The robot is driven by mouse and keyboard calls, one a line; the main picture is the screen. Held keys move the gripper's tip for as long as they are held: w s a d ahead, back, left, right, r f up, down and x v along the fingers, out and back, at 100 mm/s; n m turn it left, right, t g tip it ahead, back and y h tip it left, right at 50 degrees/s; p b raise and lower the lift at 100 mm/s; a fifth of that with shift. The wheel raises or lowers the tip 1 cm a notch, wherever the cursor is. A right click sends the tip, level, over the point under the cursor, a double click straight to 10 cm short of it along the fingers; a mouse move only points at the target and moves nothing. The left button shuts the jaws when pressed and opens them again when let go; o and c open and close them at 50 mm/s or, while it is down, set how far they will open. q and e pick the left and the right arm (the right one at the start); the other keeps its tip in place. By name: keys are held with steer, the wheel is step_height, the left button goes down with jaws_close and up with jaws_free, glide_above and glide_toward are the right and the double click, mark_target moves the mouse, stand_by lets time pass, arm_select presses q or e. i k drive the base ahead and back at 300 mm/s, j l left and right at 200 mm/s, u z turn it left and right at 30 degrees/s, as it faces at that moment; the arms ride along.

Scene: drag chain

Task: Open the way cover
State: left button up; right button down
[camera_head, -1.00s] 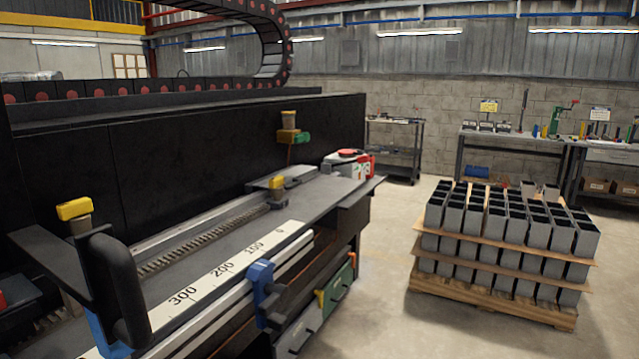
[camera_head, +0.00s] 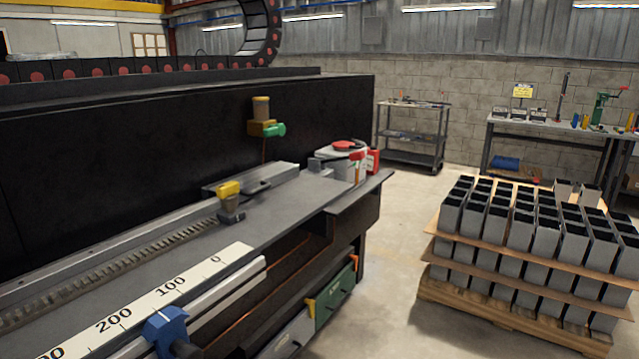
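Neither of my grippers is in view. The long machine bed (camera_head: 290,215) runs from the lower left to the middle, with a dark flat top. A toothed rack (camera_head: 120,260) lies along it. A raised grey cover plate (camera_head: 252,180) lies on the bed's far part; I cannot tell for sure whether this is the way cover or how it opens. A yellow-topped knob (camera_head: 230,196) stands on the bed beside the rack. A white scale (camera_head: 150,295) marked 0, 100 and 200 runs along the front edge. A blue clamp (camera_head: 166,330) sits on the front rail below it.
A black wall panel (camera_head: 120,160) stands behind the bed, with the drag chain (camera_head: 130,73) above it. A white and red container (camera_head: 342,160) stands at the bed's far end. A pallet of grey tubes (camera_head: 530,230) stands at right. Floor between is clear.

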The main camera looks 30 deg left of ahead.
mark_target(254, 182)
steer(key=i+l+z, duration=0.1)
steer(key=i, duration=1.1)
steer(key=i+l+u, duration=0.1)
steer(key=i+u, duration=0.35)
steer(key=i+l+u, duration=0.2)
steer(key=u, duration=0.2)
steer(key=i+l+u, duration=0.2)
steer(key=u, duration=0.25)
steer(key=i+l+u, duration=0.25)
steer(key=u, duration=0.15)
steer(key=i+l+u, duration=0.1)
steer(key=l+u, duration=0.35)
steer(key=i+l+u, duration=0.1)
steer(key=l+u, duration=0.3)
steer(key=i+j, duration=0.05)
steer(key=j, duration=0.05)
